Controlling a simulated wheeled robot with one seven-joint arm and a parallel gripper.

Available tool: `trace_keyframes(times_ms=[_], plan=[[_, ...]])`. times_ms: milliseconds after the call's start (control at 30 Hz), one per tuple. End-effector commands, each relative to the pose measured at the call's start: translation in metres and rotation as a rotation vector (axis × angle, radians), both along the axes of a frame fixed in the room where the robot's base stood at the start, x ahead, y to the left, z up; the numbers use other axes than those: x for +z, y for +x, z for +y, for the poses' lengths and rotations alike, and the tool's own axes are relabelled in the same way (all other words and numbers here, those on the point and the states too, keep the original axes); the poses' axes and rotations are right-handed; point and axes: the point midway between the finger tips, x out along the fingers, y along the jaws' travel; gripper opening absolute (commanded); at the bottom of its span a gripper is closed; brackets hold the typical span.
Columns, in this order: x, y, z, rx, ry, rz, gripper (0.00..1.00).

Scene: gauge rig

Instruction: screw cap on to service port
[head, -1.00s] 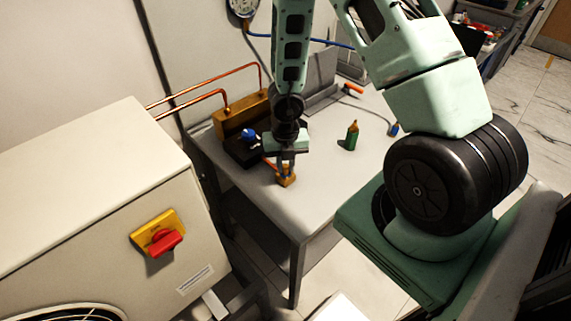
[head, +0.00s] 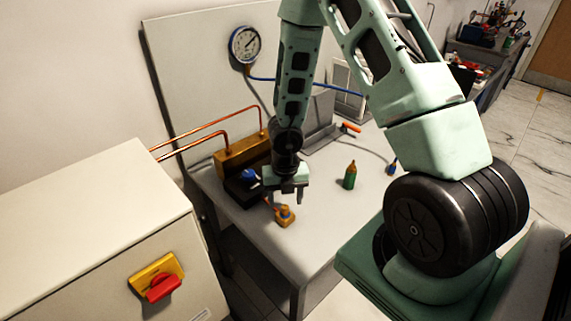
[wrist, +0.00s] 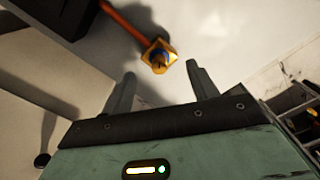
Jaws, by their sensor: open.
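The service port (head: 284,215) is a small brass-yellow fitting at the end of a short copper tube, near the table's front edge. In the wrist view the port (wrist: 167,50) shows a square yellow body, a blue ring and a small brass piece on its near end. I cannot tell whether that piece is the cap; no separate loose cap is clear. My gripper (head: 289,198) is open and empty, pointing down just above the port and apart from it. In the wrist view my gripper's fingers (wrist: 160,72) are spread, with the port beyond the gap.
A black block with a blue knob (head: 248,175) and a brass manifold (head: 243,155) stand left of my gripper. A green bottle (head: 350,176) stands to the right. A gauge (head: 245,44) hangs behind. A cabinet with a red switch (head: 162,287) is at front left. The right tabletop is mostly clear.

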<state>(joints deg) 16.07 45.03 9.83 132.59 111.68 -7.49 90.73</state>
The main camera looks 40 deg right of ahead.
Motion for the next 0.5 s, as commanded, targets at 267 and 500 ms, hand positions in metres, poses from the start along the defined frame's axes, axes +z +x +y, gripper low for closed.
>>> trace_keyframes(times_ms=[267, 500], plan=[[0.073, 0.001, -0.002, -0.006, -0.001, -0.003, 0.59], [0.121, 0.0, -0.001, -0.005, -0.002, -0.003, 0.59]])
